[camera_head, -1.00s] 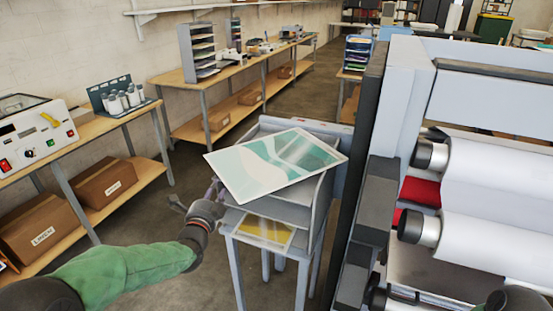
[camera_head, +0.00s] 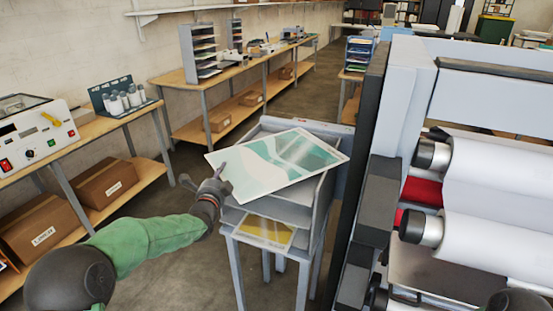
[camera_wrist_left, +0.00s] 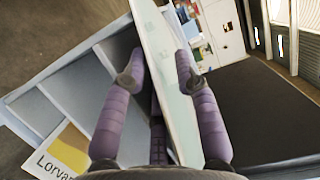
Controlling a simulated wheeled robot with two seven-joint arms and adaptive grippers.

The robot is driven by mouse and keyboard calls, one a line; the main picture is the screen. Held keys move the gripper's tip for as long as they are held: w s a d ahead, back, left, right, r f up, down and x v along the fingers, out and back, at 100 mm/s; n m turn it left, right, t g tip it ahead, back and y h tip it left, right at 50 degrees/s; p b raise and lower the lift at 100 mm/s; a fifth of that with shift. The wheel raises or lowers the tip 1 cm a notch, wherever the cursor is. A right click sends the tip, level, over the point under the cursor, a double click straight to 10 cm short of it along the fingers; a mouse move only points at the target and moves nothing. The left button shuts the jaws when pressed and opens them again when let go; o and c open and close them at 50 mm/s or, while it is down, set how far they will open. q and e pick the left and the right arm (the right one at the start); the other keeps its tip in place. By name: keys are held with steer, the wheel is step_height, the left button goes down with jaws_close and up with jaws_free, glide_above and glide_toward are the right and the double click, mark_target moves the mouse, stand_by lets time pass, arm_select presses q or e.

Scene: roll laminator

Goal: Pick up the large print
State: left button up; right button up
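The large print (camera_head: 285,160), a sheet with pale and teal wave shapes, lies tilted across the top of a grey tray stand (camera_head: 322,205) in the head view. My left gripper (camera_head: 204,174) is at its left edge, with one finger showing over the top face. In the left wrist view the print (camera_wrist_left: 165,60) runs between the two spread purple fingers of my left gripper (camera_wrist_left: 160,74). The fingers are open on either side of the sheet and do not look closed on it.
A smaller yellow print (camera_head: 264,231) lies on the stand's lower shelf. The laminator (camera_head: 400,150) with white rolls (camera_head: 490,240) stands close on the right. A bench (camera_head: 100,125) with boxes below is at the left. Open floor lies between bench and stand.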

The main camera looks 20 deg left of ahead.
arm_select(q)
jaws_close()
steer(key=shift+a+r, duration=0.1)
steer(key=shift+r, duration=0.1)
